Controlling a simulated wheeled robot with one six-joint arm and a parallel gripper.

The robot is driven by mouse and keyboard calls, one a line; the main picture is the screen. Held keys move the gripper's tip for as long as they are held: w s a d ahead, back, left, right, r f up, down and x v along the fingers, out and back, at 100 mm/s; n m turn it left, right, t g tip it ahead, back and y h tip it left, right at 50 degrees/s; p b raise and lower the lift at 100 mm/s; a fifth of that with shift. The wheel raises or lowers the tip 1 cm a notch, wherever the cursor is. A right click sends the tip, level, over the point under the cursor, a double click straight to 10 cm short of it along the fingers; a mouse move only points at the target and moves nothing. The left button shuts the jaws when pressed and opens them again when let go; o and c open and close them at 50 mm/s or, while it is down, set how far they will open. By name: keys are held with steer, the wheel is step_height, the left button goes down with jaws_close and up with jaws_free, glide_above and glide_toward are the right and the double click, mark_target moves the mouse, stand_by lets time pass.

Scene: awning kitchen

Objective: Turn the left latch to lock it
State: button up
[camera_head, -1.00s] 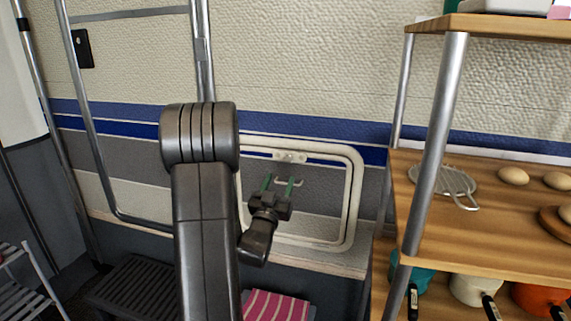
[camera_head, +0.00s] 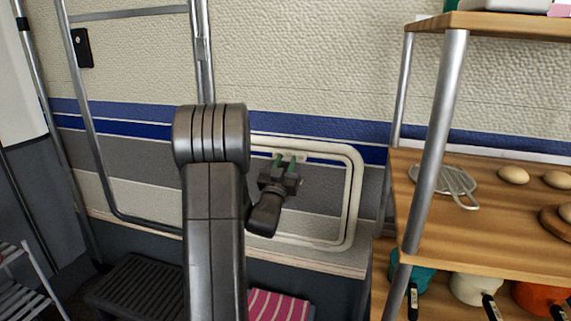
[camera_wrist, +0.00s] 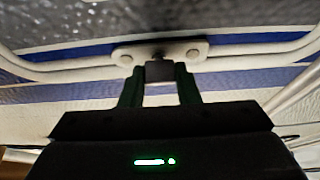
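A hatch door with a pale rounded frame (camera_head: 351,195) is set in the striped wall. In the wrist view a pale latch plate (camera_wrist: 205,50) with a round screw at each side sits on the frame's upper edge. A dark block-shaped latch piece (camera_wrist: 160,71) sticks out from its middle. My gripper (camera_head: 284,161) is at the top of the hatch, in front of this latch. In the wrist view its two dark green fingers (camera_wrist: 160,78) stand apart, one on each side of the latch piece. I cannot tell whether they touch it. My gripper hides part of the latch in the head view.
A wooden shelf unit (camera_head: 420,240) with metal posts stands close on the right, holding a strainer (camera_head: 443,180), eggs and mugs. A metal ladder (camera_head: 100,175) stands on the left. A dark step (camera_head: 135,287) and a pink striped cloth (camera_head: 277,306) lie below.

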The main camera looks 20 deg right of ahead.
steer(key=shift+c, duration=0.8)
steer(key=shift+f+m+b, duration=0.1)
steer(key=shift+m+b, duration=0.4)
steer(key=shift+m+h+b, duration=0.3)
steer(key=shift+m+b, duration=0.05)
steer(key=shift+m, duration=0.05)
steer(key=m+g+h+b, duration=0.1)
steer(key=m+b, duration=0.1)
steer(key=m, duration=0.1)
steer(key=shift+a+g, duration=0.1)
steer(key=shift+g, duration=0.3)
steer(key=m+g, duration=0.2)
steer(key=m, duration=0.2)
steer(key=m+g+h+b, duration=0.1)
steer(key=m+g, duration=0.1)
steer(key=m, duration=0.2)
steer(key=m+g, duration=0.1)
steer(key=m, duration=0.4)
steer(key=shift+w+r+g+h, duration=0.1)
steer(key=shift+r+g+h, duration=0.2)
steer(key=shift+r+g, duration=0.1)
steer(key=m+g+y+p, duration=0.1)
steer(key=m, duration=0.3)
steer(key=shift+f+m, duration=0.1)
steer(key=shift+m, duration=0.3)
